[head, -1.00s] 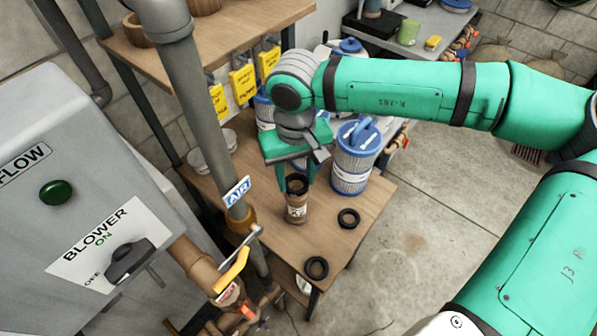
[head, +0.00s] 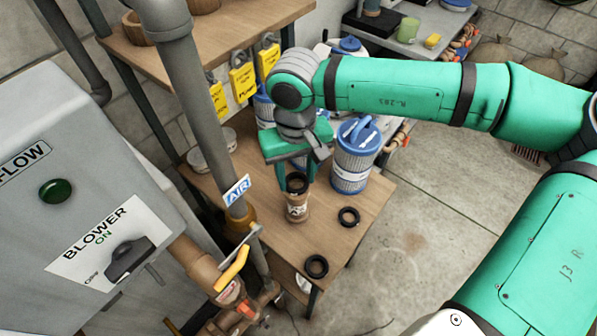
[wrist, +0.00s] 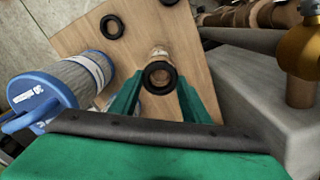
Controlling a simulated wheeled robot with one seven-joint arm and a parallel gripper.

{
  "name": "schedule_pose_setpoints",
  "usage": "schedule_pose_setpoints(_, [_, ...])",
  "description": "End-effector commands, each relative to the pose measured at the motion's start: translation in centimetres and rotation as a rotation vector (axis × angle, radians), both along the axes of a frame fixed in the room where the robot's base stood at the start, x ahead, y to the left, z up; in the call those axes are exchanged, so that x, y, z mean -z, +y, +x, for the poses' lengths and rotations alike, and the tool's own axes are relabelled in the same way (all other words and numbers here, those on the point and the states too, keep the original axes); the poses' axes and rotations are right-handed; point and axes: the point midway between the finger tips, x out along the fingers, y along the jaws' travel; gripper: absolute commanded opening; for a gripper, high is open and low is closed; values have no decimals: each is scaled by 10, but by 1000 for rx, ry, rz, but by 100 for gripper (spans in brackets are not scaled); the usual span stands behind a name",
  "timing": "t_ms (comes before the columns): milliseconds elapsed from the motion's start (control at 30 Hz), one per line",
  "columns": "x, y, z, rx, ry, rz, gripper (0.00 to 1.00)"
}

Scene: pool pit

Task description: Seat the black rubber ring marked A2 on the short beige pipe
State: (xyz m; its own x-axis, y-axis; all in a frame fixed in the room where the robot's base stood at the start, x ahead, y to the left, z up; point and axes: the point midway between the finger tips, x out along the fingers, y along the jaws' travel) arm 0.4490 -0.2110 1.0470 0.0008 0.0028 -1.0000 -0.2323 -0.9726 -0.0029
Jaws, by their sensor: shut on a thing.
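My gripper (head: 297,182) points down over the wooden bench top. It is shut on a black rubber ring (head: 298,183), which also shows between the green fingers in the wrist view (wrist: 160,89). I cannot read a mark on this ring. The short beige pipe (head: 297,209) stands upright on the bench right under the ring and has a white label with dark print. In the wrist view the pipe (wrist: 160,53) shows behind the ring, roughly in line with it. The ring is at the pipe's top end; I cannot tell whether it touches or sits slightly above.
Two loose black rings, one near (head: 348,217) and one farther forward (head: 317,267), lie on the bench (head: 335,240). A blue-topped filter cartridge (head: 354,160) stands close right of my gripper. A grey vertical pipe (head: 180,75) and the blower box (head: 90,190) are on the left.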

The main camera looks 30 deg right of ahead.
Motion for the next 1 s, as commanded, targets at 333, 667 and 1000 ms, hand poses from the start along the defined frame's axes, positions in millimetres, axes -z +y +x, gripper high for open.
schedule_pose_setpoints(333, [3, 0, 0, 0, 1, 0, 22])
schedule_pose_setpoints(667, [10, 0, 0, 0, 0, -1, 22])
schedule_pose_setpoints(1000, [10, 0, 0, 0, 0, -1, 22])
